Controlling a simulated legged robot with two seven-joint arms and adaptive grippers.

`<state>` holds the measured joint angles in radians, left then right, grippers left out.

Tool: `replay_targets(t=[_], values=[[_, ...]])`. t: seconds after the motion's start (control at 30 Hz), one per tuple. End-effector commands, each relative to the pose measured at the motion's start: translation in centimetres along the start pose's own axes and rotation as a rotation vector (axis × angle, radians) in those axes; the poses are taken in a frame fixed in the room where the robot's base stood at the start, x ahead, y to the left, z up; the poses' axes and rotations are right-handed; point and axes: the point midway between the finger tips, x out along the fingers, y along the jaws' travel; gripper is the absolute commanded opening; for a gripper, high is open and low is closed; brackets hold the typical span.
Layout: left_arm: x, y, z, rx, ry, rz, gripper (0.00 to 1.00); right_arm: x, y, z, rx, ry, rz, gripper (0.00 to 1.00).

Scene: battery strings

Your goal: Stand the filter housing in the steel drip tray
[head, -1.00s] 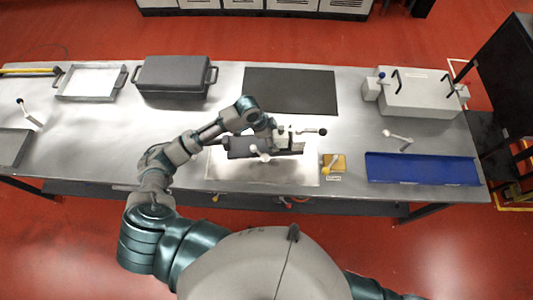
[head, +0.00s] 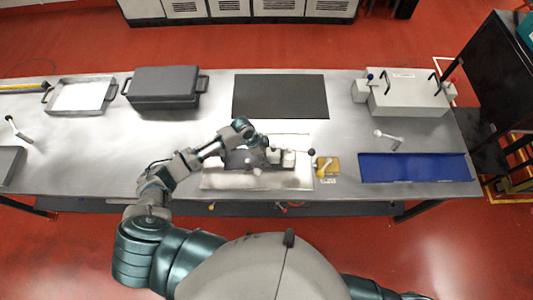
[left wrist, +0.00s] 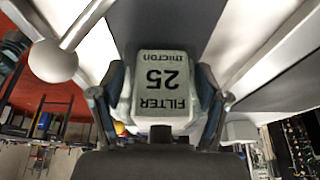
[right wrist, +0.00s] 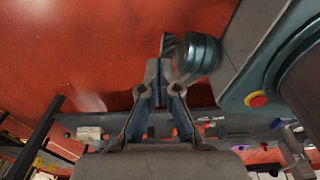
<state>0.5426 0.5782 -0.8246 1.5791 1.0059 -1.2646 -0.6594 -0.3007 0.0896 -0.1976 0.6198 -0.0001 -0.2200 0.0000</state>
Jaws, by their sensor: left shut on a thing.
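The filter housing is a white block (left wrist: 160,90) labelled "FILTER 25 micron", upside down in the left wrist view. My left gripper (left wrist: 160,108) is shut on it, one finger on each side. In the head view the housing (head: 283,158) is at the right end of my left arm, low over the bright plate at the front middle of the bench; whether it touches is unclear. The steel drip tray (head: 80,97), shallow with side handles, lies empty at the back left. My right gripper (right wrist: 163,85) is off the bench; its fingers look close together with nothing between them.
A lidded dark box (head: 163,85) stands beside the drip tray. A dark mat (head: 280,96), a grey case (head: 408,93), a blue tray (head: 415,167) and a yellow block with a lever (head: 328,167) occupy the middle and right. A white-knobbed lever (left wrist: 53,60) is close to my left gripper.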

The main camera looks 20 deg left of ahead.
Motion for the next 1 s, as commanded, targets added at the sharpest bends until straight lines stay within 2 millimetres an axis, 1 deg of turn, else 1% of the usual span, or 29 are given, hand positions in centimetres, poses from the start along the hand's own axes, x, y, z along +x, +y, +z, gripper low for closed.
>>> replay_targets(t=[0.17, 0.2, 0.27, 0.3, 0.5, 0.67, 0.77, 0.87, 1.0], values=[[-0.2, -0.2, 0.0, 0.001, 0.005, -0.003, 0.05, 0.0, 0.4, 0.1, 0.0, -0.001, 0.004, 0.0], [-0.1, -0.1, 0.2, 0.0, 0.001, -0.001, 0.82, 0.0, 0.3, 0.0, 0.0, -0.001, 0.003, 0.0], [-0.1, -0.1, 0.1, 0.0, 0.001, -0.001, 0.97, 0.0, 0.1, 0.0, 0.001, 0.0, 0.001, 0.0], [-0.1, -0.1, 0.1, 0.0, 0.001, -0.001, 1.0, 0.0, -0.2, -0.1, 0.002, 0.001, -0.003, 0.0], [0.0, 0.0, -0.1, 0.0, -0.001, -0.001, 1.0, 0.0, -1.9, -0.4, 0.005, 0.005, -0.022, 0.0], [-0.2, 0.0, -0.2, 0.0, -0.002, -0.002, 1.0, 0.0, -1.7, -0.4, 0.002, 0.005, -0.02, 0.0], [-1.3, -0.1, -0.2, 0.001, -0.001, -0.003, 1.0, 0.0, -1.2, -0.3, 0.0, 0.003, -0.015, 0.0], [-3.3, -0.1, 0.0, 0.003, 0.0, -0.004, 1.0, 0.0, -0.7, -0.2, 0.0, 0.002, -0.009, 0.0], [-6.6, -0.1, 0.0, 0.003, -0.001, -0.004, 1.0, 0.0, -0.1, -0.1, -0.001, 0.001, -0.001, 0.0]])
